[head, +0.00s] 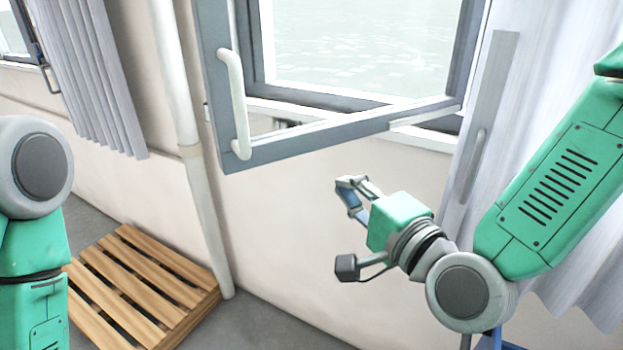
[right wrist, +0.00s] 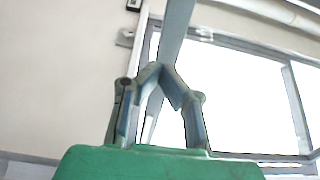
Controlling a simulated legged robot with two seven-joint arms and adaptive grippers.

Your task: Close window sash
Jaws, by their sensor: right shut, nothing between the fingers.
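The window sash (head: 300,138) is a grey frame swung open into the room, its free edge at the left and its other side near the right of the window opening. A white handle (head: 234,105) stands upright on the free edge. My right gripper (head: 350,183) is shut and empty, below the sash's bottom rail and to the right of the handle, apart from both in the picture. In the right wrist view the fingers (right wrist: 160,70) meet in an arch, with a grey sash bar (right wrist: 176,30) behind them. My left gripper is out of view.
The fixed window frame (head: 320,98) surrounds the opening behind the sash. A grey-white curtain (head: 575,60) hangs at the right, another (head: 85,75) at the left. A white vertical pipe (head: 190,150) runs down the wall. A wooden pallet (head: 145,285) lies on the floor.

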